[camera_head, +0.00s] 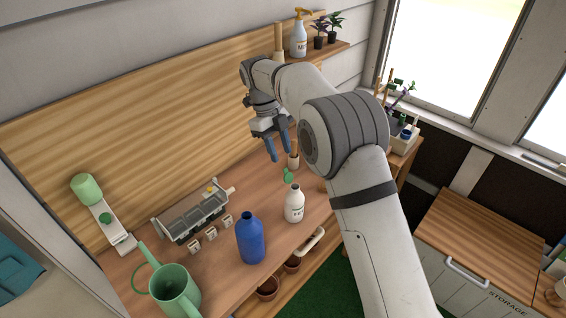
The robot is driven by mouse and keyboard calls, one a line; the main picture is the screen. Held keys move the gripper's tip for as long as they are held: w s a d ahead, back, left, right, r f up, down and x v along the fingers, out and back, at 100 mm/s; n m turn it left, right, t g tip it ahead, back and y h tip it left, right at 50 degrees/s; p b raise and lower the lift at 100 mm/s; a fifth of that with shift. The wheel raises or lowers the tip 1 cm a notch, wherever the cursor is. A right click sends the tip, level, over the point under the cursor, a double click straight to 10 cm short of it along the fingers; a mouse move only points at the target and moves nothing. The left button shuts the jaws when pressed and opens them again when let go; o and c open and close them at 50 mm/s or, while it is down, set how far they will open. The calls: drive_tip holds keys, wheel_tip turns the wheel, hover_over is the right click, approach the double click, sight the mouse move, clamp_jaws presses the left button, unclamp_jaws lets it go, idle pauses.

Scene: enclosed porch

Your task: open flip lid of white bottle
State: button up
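The white bottle (294,209) stands upright on the wooden bench, right of the blue bottle.
A blue bottle (250,240) stands close left of the white bottle. A green watering can (174,290) is at front left, and a grey planter tray (192,215) lies behind small labelled blocks. A small green tool (288,175) is behind the white bottle. Bench (222,259) shows some free room.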

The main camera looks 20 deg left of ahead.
drive_tip(key=shift+v, duration=1.25)
drive_tip(key=s+d+r+n+t+y+b, duration=0.15)
drive_tip(key=d+n, duration=0.25)
drive_tip(key=d, duration=0.5)
drive_tip(key=s+d+r+n+y+b, duration=0.1)
drive_tip(key=s+d+r+n, duration=0.25)
drive_tip(key=d, duration=0.55)
drive_tip(key=s+d+r+n+t+y+b, duration=0.15)
drive_tip(key=d+n, duration=0.25)
drive_tip(key=d, duration=0.4)
drive_tip(key=s+d+f+n+t+b, duration=0.1)
drive_tip(key=s+d+f+n, duration=0.2)
drive_tip(key=s+d+n, duration=0.2)
drive_tip(key=s+d+f+n+t+b, duration=0.1)
drive_tip(key=s+d+f+n, duration=0.3)
drive_tip(key=s, duration=0.8)
drive_tip(key=d+n, duration=0.2)
drive_tip(key=d, duration=0.2)
drive_tip(key=shift+s+d+f, duration=0.25)
drive_tip(key=shift+s+d, duration=0.05)
